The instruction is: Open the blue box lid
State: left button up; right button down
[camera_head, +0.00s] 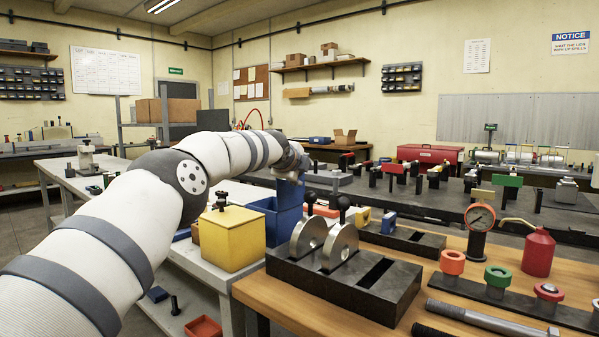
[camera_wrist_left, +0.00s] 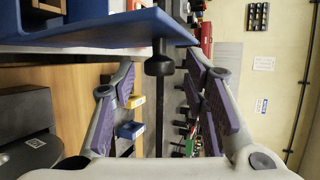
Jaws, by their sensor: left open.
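The blue box (camera_head: 262,217) stands on the white bench behind the yellow box. Its blue lid (camera_head: 290,194) appears raised, standing up steeply at the box's far right side. In the left wrist view the lid (camera_wrist_left: 100,32) crosses the top of the picture, with a dark knob (camera_wrist_left: 159,66) sticking out from its face. My left gripper (camera_head: 291,168) is at the top of the lid. In the left wrist view my left gripper (camera_wrist_left: 157,78) is open, its purple-padded fingers apart on either side of the knob, with gaps visible. My right gripper is not in view.
A lidded yellow box (camera_head: 230,238) stands just in front of the blue box. A dark block with metal discs (camera_head: 345,283) is to the right on the wooden bench. A gauge (camera_head: 480,218) and red oil can (camera_head: 538,252) stand farther right. A red tray (camera_head: 203,327) lies low at the front.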

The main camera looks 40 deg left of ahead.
pick_arm(q)
jog(key=shift+s+d, duration=0.1)
jog(key=v, duration=0.7)
jog(key=shift+s, duration=0.15)
jog(key=shift+r, duration=0.1)
